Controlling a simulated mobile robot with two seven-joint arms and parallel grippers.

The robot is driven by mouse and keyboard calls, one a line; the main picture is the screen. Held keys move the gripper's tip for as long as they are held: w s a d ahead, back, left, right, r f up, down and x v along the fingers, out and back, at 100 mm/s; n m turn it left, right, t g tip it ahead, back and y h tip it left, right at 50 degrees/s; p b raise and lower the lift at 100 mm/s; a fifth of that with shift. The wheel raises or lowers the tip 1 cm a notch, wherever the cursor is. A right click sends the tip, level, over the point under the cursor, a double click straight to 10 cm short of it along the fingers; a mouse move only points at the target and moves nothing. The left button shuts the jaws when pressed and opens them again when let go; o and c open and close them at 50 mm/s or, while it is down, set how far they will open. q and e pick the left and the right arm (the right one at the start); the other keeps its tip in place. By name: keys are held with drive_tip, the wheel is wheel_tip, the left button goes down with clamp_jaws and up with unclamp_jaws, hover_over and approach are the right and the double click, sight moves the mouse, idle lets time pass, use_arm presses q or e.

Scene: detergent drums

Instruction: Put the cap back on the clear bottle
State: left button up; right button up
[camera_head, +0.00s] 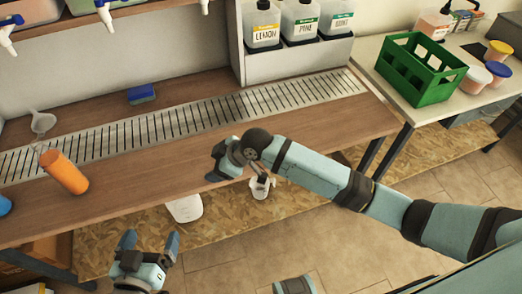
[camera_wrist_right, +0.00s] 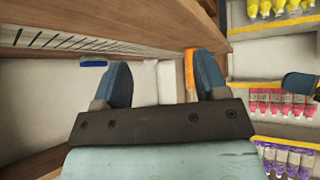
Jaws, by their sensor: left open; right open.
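I cannot pick out a clear bottle or its cap with certainty. A whitish container (camera_head: 185,207) shows below the counter's front edge, partly hidden by it. A white vessel (camera_head: 260,190) with a dark part stands below my right arm. My right gripper (camera_head: 213,161) is open and empty over the counter's front edge; its fingers also show in the right wrist view (camera_wrist_right: 161,62). My left gripper (camera_head: 151,240) is open and empty in front of the counter, below the whitish container in the picture. No cap shows in either gripper.
An orange bottle (camera_head: 63,171) leans on the counter (camera_head: 130,200) at left, near a clear funnel-like piece (camera_head: 42,122). A blue sponge (camera_head: 141,94) lies behind the slotted drain (camera_head: 180,122). A green crate (camera_head: 420,68) stands on the right table. The counter's middle is clear.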

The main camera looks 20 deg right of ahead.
drive_tip(key=w+d+n+b, duration=0.1)
drive_tip(key=w+b, duration=0.1)
drive_tip(key=w+d+f+n+g+h+b, duration=0.1)
drive_tip(key=w+b, duration=0.1)
drive_tip(key=w+d+n+g+h+b, duration=0.1)
drive_tip(key=w+b, duration=0.1)
drive_tip(key=shift+w+d+f+b, duration=0.1)
drive_tip(key=shift+w+f+b, duration=0.05)
drive_tip(key=shift+f+b, duration=0.2)
drive_tip(key=w+d+h+b, duration=0.1)
drive_tip(key=d+b, duration=0.1)
drive_tip(key=w+d+r+n+h+b, duration=0.1)
drive_tip(key=w+d+b, duration=0.1)
drive_tip(key=shift+w+r+g, duration=0.15)
drive_tip(key=shift+g, duration=0.25)
use_arm(q)
drive_tip(key=d+f+t+h+b, duration=0.1)
drive_tip(key=b, duration=0.2)
drive_tip(key=d+f+t+h+b, duration=0.1)
drive_tip(key=d+t+h+b, duration=0.1)
drive_tip(key=shift+s+f+b, duration=0.3)
drive_tip(key=shift+f+b, duration=0.05)
drive_tip(key=shift+b, duration=0.05)
use_arm(e)
drive_tip(key=w+d+r+n+g+h, duration=0.1)
drive_tip(key=w+d+r+h, duration=0.2)
drive_tip(key=d+r, duration=0.4)
drive_tip(key=shift+w+d+h, duration=0.3)
drive_tip(key=shift+w+d, duration=0.05)
drive_tip(key=shift+d, duration=0.85)
